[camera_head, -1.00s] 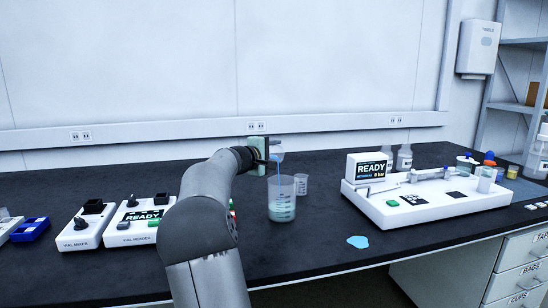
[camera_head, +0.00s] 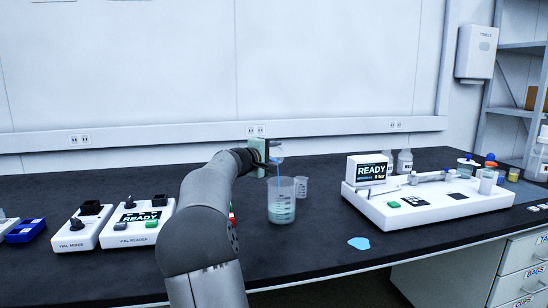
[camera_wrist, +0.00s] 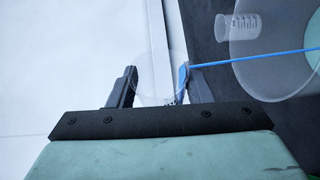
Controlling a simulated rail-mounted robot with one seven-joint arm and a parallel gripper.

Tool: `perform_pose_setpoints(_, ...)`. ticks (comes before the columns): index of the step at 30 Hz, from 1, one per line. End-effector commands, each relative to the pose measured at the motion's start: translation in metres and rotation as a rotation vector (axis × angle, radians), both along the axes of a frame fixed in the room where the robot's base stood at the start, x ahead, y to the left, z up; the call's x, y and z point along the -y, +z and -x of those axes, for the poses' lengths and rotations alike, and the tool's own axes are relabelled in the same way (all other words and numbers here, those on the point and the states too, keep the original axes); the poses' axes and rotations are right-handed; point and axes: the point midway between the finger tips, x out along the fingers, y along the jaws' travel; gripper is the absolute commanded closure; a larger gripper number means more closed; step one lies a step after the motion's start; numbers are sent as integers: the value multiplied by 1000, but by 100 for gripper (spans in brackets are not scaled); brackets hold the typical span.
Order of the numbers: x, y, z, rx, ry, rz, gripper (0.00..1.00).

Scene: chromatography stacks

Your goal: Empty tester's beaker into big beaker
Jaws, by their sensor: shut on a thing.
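My gripper (camera_head: 268,157) is shut on a small clear beaker (camera_head: 277,150), held tilted above the bench. In the wrist view the two dark fingers of my gripper (camera_wrist: 155,88) stand on either side of the clear beaker (camera_wrist: 153,75). A thin blue stream runs from the tilted beaker down into the big beaker (camera_head: 281,188). The big beaker stands upright on the bench and holds pale blue-green liquid in its lower part. Its wide rim (camera_wrist: 262,98) shows at the right of the wrist view. How much liquid is left in the held beaker is not clear.
Another small beaker (camera_head: 302,187) stands just right of the big beaker. A white tester with a READY screen (camera_head: 420,203) is further right. A blue puddle (camera_head: 359,243) lies near the bench's front edge. The vial reader (camera_head: 140,224) and vial mixer (camera_head: 79,231) stand left.

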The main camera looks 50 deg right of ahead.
Motion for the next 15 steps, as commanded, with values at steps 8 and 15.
perform_pose_setpoints(8,-1,-2,1,37,0,16,78)
perform_pose_setpoints(15,-1,-1,2,66,1,27,78)
